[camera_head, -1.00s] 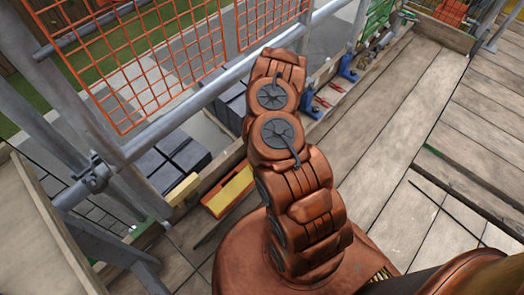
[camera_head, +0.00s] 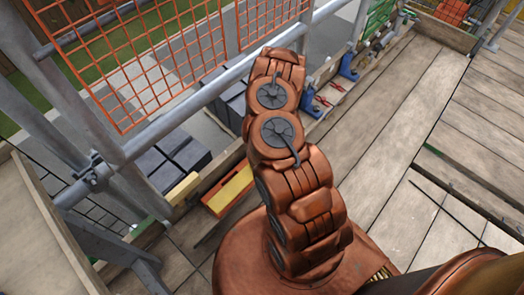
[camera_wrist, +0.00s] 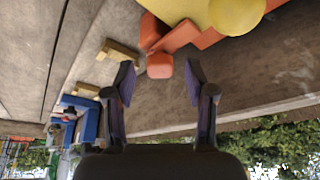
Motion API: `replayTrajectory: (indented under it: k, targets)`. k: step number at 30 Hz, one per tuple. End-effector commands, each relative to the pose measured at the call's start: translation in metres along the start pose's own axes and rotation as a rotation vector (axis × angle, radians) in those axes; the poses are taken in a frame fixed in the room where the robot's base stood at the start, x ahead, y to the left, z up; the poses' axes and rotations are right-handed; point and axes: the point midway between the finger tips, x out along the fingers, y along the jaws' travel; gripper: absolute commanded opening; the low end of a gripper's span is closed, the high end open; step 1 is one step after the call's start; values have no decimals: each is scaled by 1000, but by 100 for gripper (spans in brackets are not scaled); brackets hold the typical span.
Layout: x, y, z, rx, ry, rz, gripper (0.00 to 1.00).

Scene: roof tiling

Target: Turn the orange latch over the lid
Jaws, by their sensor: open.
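The orange box with its yellow lid (camera_head: 232,189) sits on the planks left of my arm in the head view. In the wrist view the yellow lid (camera_wrist: 190,8) shows at the top, with a round yellow knob (camera_wrist: 237,14) on it. The orange latch (camera_wrist: 176,38) shows at the box's edge, and an orange block-like end (camera_wrist: 159,66) lies between my fingertips in the picture. My gripper (camera_wrist: 160,82) is open, one finger on each side of that end, with gaps visible on both sides. In the head view my arm hides the gripper.
Two ochre brackets (camera_wrist: 121,50) and a blue tool (camera_wrist: 84,118) lie to the left in the wrist view. A metal rail (camera_head: 215,92) with orange mesh (camera_head: 135,60) runs behind the box. Dark blocks (camera_head: 172,160) stand beyond it. Planks at right (camera_head: 400,130) are mostly clear.

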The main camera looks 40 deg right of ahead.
Motion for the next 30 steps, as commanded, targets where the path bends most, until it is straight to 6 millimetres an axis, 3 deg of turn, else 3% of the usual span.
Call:
replayTrajectory:
  k: [8, 30]
  targets:
    - [-14, -1, 0, 3, -3, -3, 55]
    - [-102, -1, -1, -1, 1, -3, 55]
